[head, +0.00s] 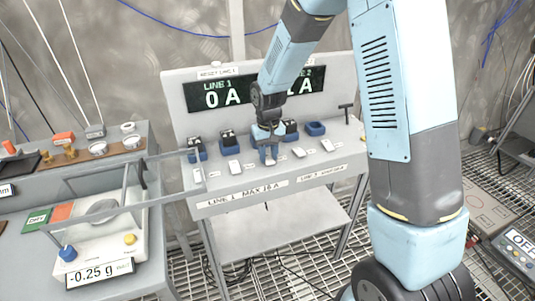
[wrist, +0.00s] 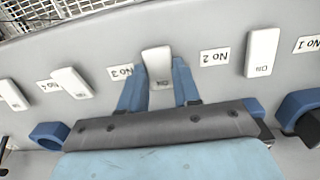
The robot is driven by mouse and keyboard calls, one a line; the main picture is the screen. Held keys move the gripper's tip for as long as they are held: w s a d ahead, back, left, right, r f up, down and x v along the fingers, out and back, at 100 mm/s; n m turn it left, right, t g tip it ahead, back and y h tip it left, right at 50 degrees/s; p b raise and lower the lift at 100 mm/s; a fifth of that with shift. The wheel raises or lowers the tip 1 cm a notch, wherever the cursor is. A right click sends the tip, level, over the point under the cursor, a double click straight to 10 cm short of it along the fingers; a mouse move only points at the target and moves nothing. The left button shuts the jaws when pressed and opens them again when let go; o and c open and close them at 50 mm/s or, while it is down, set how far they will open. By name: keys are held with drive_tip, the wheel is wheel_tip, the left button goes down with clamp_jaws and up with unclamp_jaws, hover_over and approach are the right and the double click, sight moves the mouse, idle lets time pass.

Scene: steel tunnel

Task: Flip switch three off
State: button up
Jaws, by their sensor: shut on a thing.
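A row of white rocker switches runs along the front of the grey panel (head: 222,183). Switch three (wrist: 157,62) is between the two blue fingers of my gripper (wrist: 160,75) in the wrist view, with the label "No 3" (wrist: 120,72) beside it. My gripper is shut on this switch, one finger at each side. Lettering like "On" shows upside down on the switch near the gripper. In the head view my gripper (head: 269,157) reaches down to the middle of the row and hides switch three.
Neighbouring switches stand close on both sides, at "No 2" (wrist: 214,57) and "No 4" (wrist: 47,86). Blue holders (head: 316,128) line the panel behind them. The line 1 display (head: 222,96) reads 0 A; my arm partly covers line 2. A scale (head: 110,245) is at left.

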sight(272, 168)
drive_tip(key=shift+s+d+t+y, duration=0.1)
drive_tip(key=shift+s+t+y, duration=0.25)
drive_tip(key=shift+t, duration=0.75)
drive_tip(key=shift+c, duration=0.4)
drive_tip(key=o, duration=1.1)
drive_tip(key=shift+c, duration=0.2)
drive_tip(key=v, duration=1.3)
drive_tip(key=shift+r, duration=0.35)
